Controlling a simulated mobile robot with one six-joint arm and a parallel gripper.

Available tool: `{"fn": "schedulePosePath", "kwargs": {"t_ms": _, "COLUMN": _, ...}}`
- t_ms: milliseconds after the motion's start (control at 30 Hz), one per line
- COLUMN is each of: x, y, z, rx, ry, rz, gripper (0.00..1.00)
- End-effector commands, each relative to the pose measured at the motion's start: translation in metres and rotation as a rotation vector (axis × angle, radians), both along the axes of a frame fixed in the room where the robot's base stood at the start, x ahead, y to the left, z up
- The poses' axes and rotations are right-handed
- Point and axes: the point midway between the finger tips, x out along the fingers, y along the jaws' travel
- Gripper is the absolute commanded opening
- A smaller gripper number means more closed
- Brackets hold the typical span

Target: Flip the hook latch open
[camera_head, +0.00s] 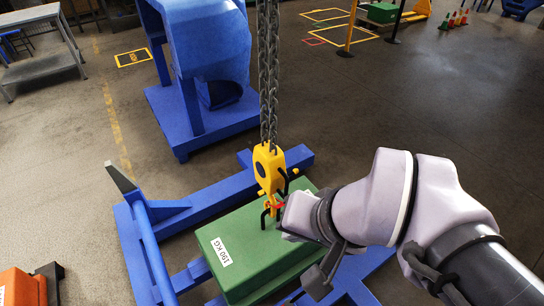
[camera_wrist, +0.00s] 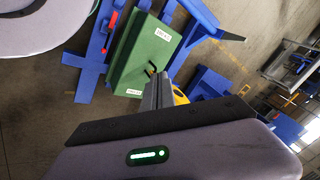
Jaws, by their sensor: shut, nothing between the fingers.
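A small red latch (camera_head: 276,206) shows at the hook, just over the weight's dark lifting loop (camera_head: 265,217). My gripper is right beside the hook, on its right; its fingertips are hard to make out in the head view. In the wrist view my gripper (camera_wrist: 160,77) is shut and empty, with part of the yellow hook block (camera_wrist: 180,97) just behind it. I cannot tell whether the fingers touch the latch; it is hidden there.
A blue frame (camera_head: 150,235) lies around and under the weight, also seen in the wrist view (camera_wrist: 85,62). A large blue machine (camera_head: 210,45) stands behind. An orange box (camera_head: 20,287) is at lower left. The floor at right behind my arm is clear.

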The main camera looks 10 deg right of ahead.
Motion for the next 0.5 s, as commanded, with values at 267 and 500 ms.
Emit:
{"fn": "schedulePosePath", "kwargs": {"t_ms": 267, "x": 0.06, "y": 0.057, "z": -0.057, "rx": 0.629, "ry": 0.51, "rz": -0.271, "gripper": 0.0}}
{"fn": "schedulePosePath", "kwargs": {"t_ms": 500, "x": 0.164, "y": 0.029, "z": -0.136, "rx": 1.226, "ry": 0.651, "rz": -0.755, "gripper": 0.0}}
